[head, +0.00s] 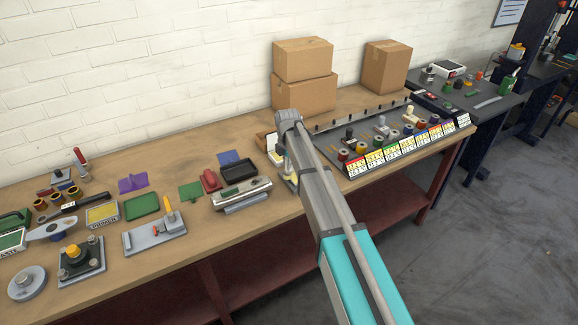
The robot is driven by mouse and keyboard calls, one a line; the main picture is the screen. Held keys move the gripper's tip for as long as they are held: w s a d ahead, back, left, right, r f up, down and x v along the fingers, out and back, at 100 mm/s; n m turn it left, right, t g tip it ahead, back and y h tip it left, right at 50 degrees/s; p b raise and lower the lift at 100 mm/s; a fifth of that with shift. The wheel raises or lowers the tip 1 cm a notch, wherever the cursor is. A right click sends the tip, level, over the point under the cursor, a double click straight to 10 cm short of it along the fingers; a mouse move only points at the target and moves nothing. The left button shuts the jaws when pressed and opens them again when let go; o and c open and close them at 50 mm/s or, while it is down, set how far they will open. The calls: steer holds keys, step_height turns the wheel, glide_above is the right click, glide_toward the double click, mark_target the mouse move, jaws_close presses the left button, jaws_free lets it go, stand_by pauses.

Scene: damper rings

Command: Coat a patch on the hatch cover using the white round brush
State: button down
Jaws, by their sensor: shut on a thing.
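My arm reaches from the bottom right over the workbench, and its wrist is above the bench near the middle. My gripper (289,178) hangs below the wrist, small and partly hidden by my arm. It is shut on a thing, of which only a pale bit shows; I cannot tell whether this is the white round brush. I cannot clearly pick out the hatch cover. A grey plate with a yellow lever and a red part (155,236) lies left of my gripper, and a metallic block (240,194) lies closer to it.
The wooden workbench (110,262) carries a green tray (142,205), a black tray (239,171), a dark fixture with a yellow knob (81,261) and a grey disc (27,284). A rack with coloured labels (385,152) stands right of my arm. Cardboard boxes (303,92) stand behind.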

steer(key=shift+w, duration=0.1)
stand_by(0.3)
steer(key=shift+w+d+r, duration=0.1)
steer(key=shift+w+d, duration=0.35)
steer(key=shift+d, duration=0.2)
steer(key=shift+w+d, duration=0.4)
steer(key=shift+d, duration=0.25)
steer(key=shift+w+d, duration=0.1)
steer(key=shift+w+d, duration=0.4)
steer(key=shift+d, duration=0.2)
steer(key=shift+w+d, duration=0.4)
steer(key=shift+d, duration=0.2)
steer(key=shift+w+d, duration=0.45)
steer(key=shift+d, duration=0.25)
steer(key=shift+w+d, duration=0.45)
steer(key=shift+d, duration=0.25)
